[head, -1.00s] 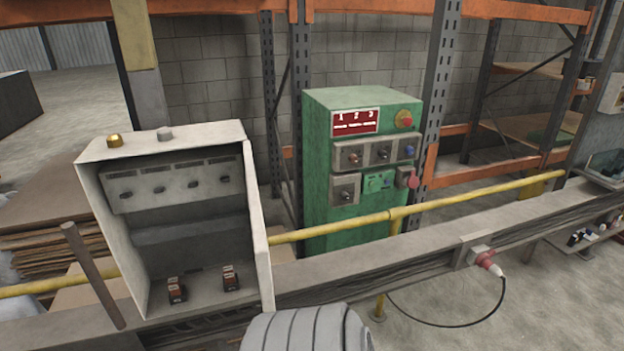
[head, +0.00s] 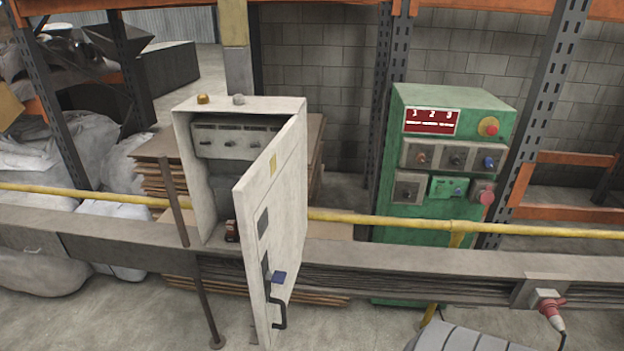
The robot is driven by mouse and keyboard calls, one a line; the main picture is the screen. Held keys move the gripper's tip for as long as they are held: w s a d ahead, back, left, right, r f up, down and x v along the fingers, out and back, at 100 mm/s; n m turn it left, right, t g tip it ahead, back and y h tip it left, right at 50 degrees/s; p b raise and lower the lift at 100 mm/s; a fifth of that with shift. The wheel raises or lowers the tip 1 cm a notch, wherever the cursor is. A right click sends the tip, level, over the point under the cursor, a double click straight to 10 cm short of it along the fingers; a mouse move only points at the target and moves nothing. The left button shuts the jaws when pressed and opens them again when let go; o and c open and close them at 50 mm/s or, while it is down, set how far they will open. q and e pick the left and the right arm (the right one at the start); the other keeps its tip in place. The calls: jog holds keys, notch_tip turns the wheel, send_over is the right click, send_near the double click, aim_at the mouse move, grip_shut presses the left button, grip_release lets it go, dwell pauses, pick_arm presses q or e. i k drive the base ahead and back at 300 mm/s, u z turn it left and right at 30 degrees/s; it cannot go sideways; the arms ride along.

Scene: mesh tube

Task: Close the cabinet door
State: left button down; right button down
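The white cabinet (head: 185,142) is left of centre in the head view, standing at the long grey rail. Its door (head: 285,195) is hinged on the right side and stands open, swung out toward me. The door hides much of the cabinet's inside; a row of dark knobs shows at the top. Neither gripper is in view, and nothing is seen touching the door.
The grey rail (head: 420,265) and yellow pipe (head: 400,222) run across the view. A green control box (head: 455,170) stands right of the cabinet. A brown post (head: 173,200) stands close left of it. A red plug (head: 551,312) is at lower right.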

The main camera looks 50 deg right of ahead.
aim_at(267, 201)
jog(key=z, duration=1.45)
jog(key=i, duration=1)
jog(key=u, duration=1)
jog(key=k, duration=0.55)
jog(key=u, duration=0.05)
